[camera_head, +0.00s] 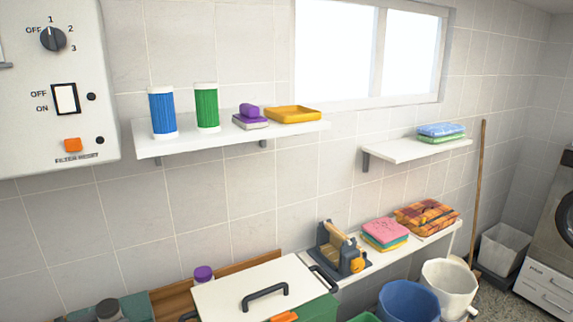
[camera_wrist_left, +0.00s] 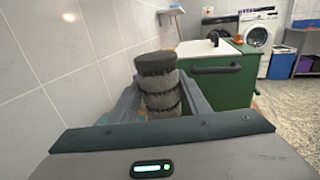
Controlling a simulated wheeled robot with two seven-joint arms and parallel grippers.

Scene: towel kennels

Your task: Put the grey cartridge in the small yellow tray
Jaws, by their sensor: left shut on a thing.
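The grey cartridge (camera_wrist_left: 158,86) is a ribbed grey cylinder with a dark cap, upright between the fingers of my left gripper (camera_wrist_left: 160,100) in the left wrist view. The gripper is shut on it. In the head view a dark round top, apparently the cartridge (camera_head: 108,308), shows at the bottom left edge; the gripper itself is hard to make out there. The small yellow tray (camera_head: 292,114) lies at the right end of the upper wall shelf and looks empty. My right gripper is not in view.
The upper shelf (camera_head: 222,142) also holds a blue cartridge (camera_head: 162,111), a green cartridge (camera_head: 206,107) and a purple-topped block (camera_head: 249,117). A control panel (camera_head: 55,85) hangs at the left. A green chest with a white lid (camera_head: 250,288) stands below.

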